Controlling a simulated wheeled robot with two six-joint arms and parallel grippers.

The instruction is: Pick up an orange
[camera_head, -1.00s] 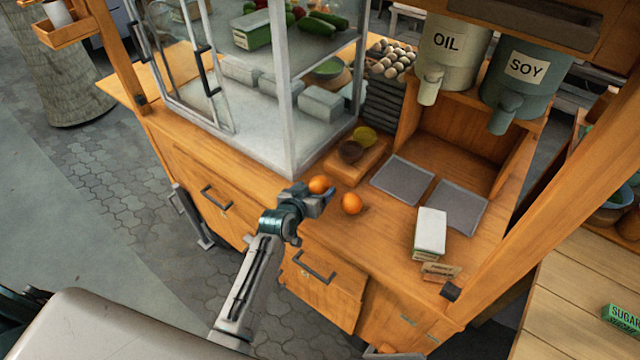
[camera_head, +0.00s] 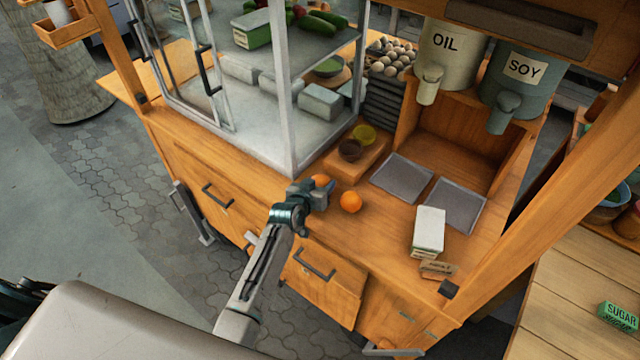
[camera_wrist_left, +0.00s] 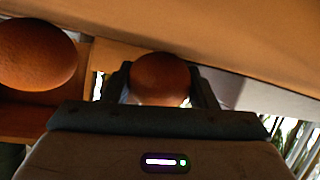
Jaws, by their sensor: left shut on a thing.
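One orange (camera_head: 322,180) is between the fingers of my left gripper (camera_head: 326,186), just above or at the wooden counter near the glass case; the head view shows only part of it. In the left wrist view the same orange (camera_wrist_left: 160,78) sits between the two dark fingers, which are shut on it. A second orange (camera_head: 351,201) rests on the counter to the right of the gripper, apart from it. It also shows at the left of the wrist view (camera_wrist_left: 36,54). My right gripper is not in view.
The glass case (camera_head: 290,120) stands close behind the gripper. A wooden board with two small bowls (camera_head: 351,150) is behind the oranges. An open drawer (camera_head: 320,285) juts out below.

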